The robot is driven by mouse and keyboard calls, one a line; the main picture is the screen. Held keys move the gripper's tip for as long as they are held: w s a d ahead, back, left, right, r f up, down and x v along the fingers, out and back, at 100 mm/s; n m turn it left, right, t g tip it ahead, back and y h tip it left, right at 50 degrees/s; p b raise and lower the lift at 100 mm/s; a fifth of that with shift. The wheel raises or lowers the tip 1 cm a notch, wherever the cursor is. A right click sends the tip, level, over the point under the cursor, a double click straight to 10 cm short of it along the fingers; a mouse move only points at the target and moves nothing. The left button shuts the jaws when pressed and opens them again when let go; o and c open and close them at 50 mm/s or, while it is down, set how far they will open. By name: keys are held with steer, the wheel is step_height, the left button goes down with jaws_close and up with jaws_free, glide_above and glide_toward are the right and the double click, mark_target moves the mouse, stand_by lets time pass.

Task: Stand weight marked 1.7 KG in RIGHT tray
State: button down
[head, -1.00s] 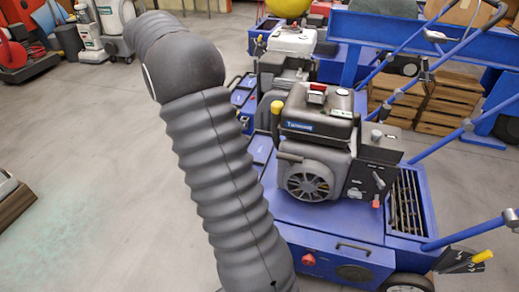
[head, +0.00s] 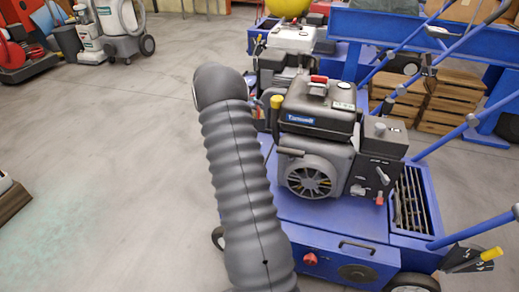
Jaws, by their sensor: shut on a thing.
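Neither a weight marked 1.7 KG nor a tray shows in the head view. My gripper is out of the picture. Only my arm in its dark ribbed sleeve shows, rising from the bottom edge to a rounded joint left of the aerator engine. Whatever lies behind the arm is hidden.
A blue aerator (head: 330,222) with a black and grey engine (head: 318,140) stands right of my arm. More blue machines and wooden crates (head: 447,103) stand behind it. Cleaning machines (head: 122,28) are at the upper left. The grey floor (head: 120,150) on the left is largely clear.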

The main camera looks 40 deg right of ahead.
steer(key=shift+s+d+f, duration=0.2)
steer(key=shift+d+f, duration=0.05)
steer(key=shift+f, duration=4.9)
steer(key=shift+f+b, duration=0.15)
steer(key=shift+b, duration=0.2)
steer(key=c, duration=1.2)
jaws_free()
steer(key=shift+f, duration=0.15)
